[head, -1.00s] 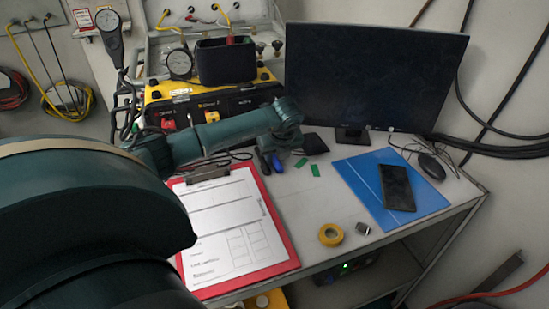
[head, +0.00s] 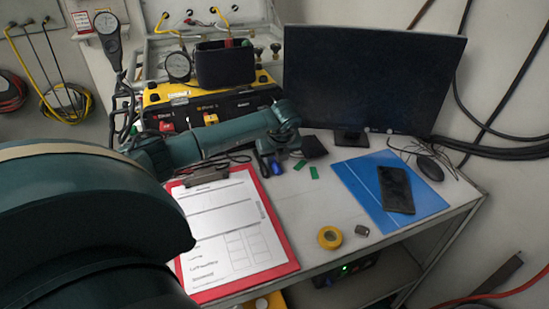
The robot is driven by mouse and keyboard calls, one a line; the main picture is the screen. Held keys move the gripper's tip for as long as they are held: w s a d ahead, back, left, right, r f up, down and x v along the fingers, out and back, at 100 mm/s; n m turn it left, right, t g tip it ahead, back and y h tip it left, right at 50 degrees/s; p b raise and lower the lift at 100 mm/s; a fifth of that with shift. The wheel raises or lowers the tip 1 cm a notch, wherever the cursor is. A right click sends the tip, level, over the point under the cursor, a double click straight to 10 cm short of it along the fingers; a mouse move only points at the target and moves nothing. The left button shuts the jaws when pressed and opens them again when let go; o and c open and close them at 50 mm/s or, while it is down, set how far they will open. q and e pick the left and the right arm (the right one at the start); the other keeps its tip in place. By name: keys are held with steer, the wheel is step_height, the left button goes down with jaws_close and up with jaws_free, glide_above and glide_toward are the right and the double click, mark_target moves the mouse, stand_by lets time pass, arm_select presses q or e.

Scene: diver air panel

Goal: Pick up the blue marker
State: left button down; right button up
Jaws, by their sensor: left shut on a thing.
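My left gripper (head: 269,168) is low at the tabletop, small and dark in this view, and is shut on the blue marker. The wrist hides part of the grip, and I cannot tell whether the marker is clear of the table. My right gripper is not in view.
A red clipboard (head: 283,256) with a paper form lies in front. Two green pieces (head: 314,172), yellow tape (head: 330,237), a blue folder (head: 352,178) with a black phone (head: 396,188), and a mouse (head: 430,167) lie right. A monitor (head: 370,80) and yellow air panel (head: 160,95) stand behind.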

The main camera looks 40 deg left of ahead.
arm_select(q)
steer(key=shift+r, duration=0.5)
step_height(320, 180, up, 19)
steer(key=b, duration=0.2)
step_height(320, 180, up, 8)
steer(key=p, duration=0.2)
glide_above(275, 161)
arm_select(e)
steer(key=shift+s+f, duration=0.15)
arm_select(q)
steer(key=c, duration=2)
jaws_free()
jaws_close()
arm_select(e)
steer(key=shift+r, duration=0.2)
arm_select(q)
steer(key=shift+r, duration=0.1)
